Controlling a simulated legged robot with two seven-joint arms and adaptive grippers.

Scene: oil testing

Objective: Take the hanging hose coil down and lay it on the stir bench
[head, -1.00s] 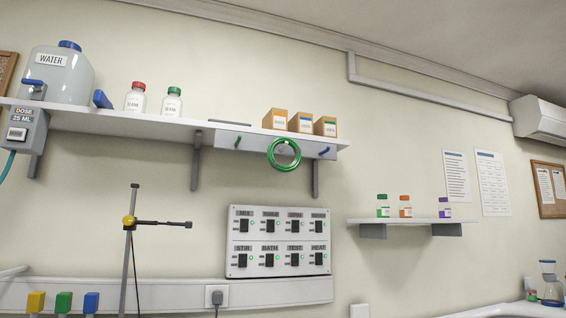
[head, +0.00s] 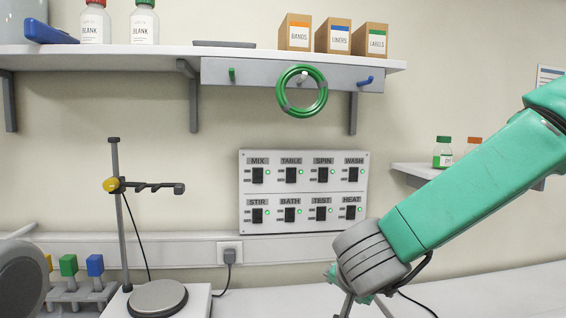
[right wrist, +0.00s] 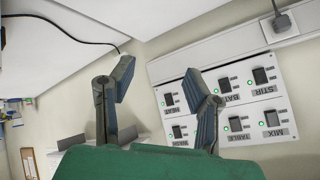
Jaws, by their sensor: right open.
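A green hose coil (head: 302,109) hangs on the middle peg of the rail (head: 245,75) under the wall shelf. The stir bench is not named by a label I can see; a stirrer with a round grey plate (head: 157,297) stands on the bench at the lower left. My right gripper comes in from the right and sits low, below the coil and well apart from it, its fingers partly cut off by the lower edge. In the right wrist view my right gripper (right wrist: 163,90) is open and empty, with the switch panel behind it. My left gripper is not in view.
A switch panel (head: 303,191) is on the wall below the coil. A stand with a clamp (head: 150,187) rises beside the stirrer. Small boxes (head: 333,36) and bottles (head: 144,24) stand on the shelf (head: 130,58). The bench (head: 270,303) right of the stirrer looks clear.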

